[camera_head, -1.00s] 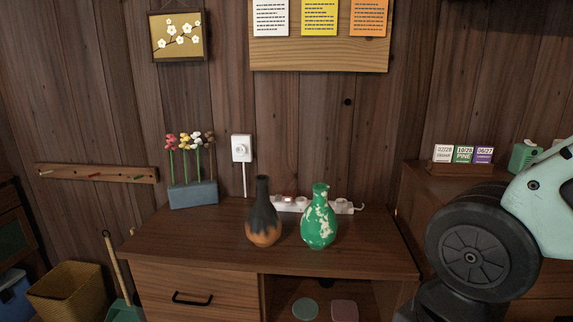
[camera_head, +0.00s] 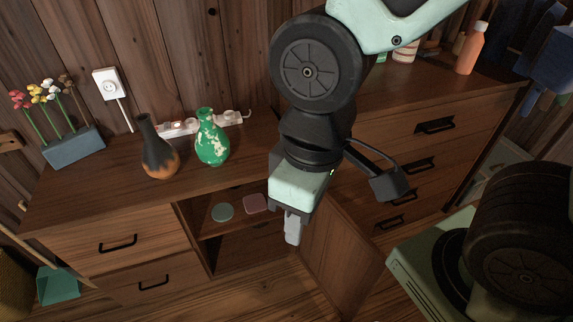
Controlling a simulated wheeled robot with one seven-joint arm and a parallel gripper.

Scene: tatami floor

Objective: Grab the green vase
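The green vase (camera_head: 212,140) has pale blotches and stands upright on the wooden cabinet top (camera_head: 95,190), near its right end. A black and orange vase (camera_head: 159,150) stands just to its left, apart from it. My gripper (camera_head: 292,230) hangs pointing down in front of the cabinet, to the right of and lower in the picture than the green vase, not touching it. One pale fingertip shows below the gripper body. The gap between the fingers is hidden at this angle, and nothing held is visible.
A white power strip (camera_head: 205,122) lies behind the vases. A flower holder (camera_head: 73,146) stands at the left. Below is an open compartment with a green disc (camera_head: 223,212) and a pink disc (camera_head: 256,203). A cabinet door (camera_head: 343,253) stands open under my gripper. A drawer chest (camera_head: 440,125) is at right.

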